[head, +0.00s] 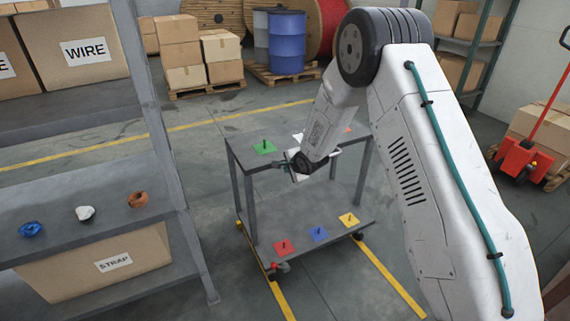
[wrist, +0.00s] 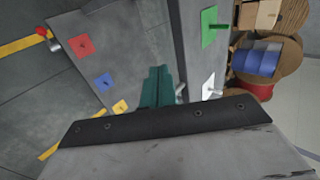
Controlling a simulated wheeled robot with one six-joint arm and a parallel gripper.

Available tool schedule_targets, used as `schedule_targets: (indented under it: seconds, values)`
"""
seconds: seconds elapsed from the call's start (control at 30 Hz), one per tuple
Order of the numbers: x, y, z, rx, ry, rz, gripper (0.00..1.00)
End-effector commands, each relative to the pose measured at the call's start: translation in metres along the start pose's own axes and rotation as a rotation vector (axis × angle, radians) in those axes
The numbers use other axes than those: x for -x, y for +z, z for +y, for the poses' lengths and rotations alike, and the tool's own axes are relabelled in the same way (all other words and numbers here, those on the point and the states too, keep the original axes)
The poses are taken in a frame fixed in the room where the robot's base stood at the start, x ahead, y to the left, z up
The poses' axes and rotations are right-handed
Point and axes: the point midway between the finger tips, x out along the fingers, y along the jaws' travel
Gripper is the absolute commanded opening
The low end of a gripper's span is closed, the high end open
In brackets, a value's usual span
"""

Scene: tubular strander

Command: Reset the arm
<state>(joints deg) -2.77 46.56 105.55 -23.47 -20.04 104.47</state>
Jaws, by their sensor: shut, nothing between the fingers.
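My arm reaches forward from the right side of the head view, over a two-level grey cart (head: 330,208). My gripper (head: 281,164) is at the height of the cart's upper shelf, at its front edge, with part of it hidden by the wrist. In the wrist view the teal fingers of my gripper (wrist: 158,80) are together, with nothing between them. A green plate (head: 264,147) and a white plate (head: 298,136) lie on the upper shelf. A red plate (head: 284,247), a blue plate (head: 318,233) and a yellow plate (head: 349,219) lie on the lower shelf.
A shelf rack (head: 100,225) at left holds blue (head: 31,229), white (head: 85,213) and brown (head: 137,199) small items above a STRAP box (head: 100,266). A red pallet jack (head: 523,158) is at right. Floor left of the cart is clear.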

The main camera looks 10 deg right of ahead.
Motion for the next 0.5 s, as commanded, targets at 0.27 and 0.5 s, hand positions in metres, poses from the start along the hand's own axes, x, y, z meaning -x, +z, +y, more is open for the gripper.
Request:
schedule_targets:
  seconds: [0.27,0.5]
  values:
    - [0.009,-0.007,0.043,0.245,0.177,0.020,0.00]
    - [0.075,-0.015,0.089,0.551,0.478,-0.026,0.00]
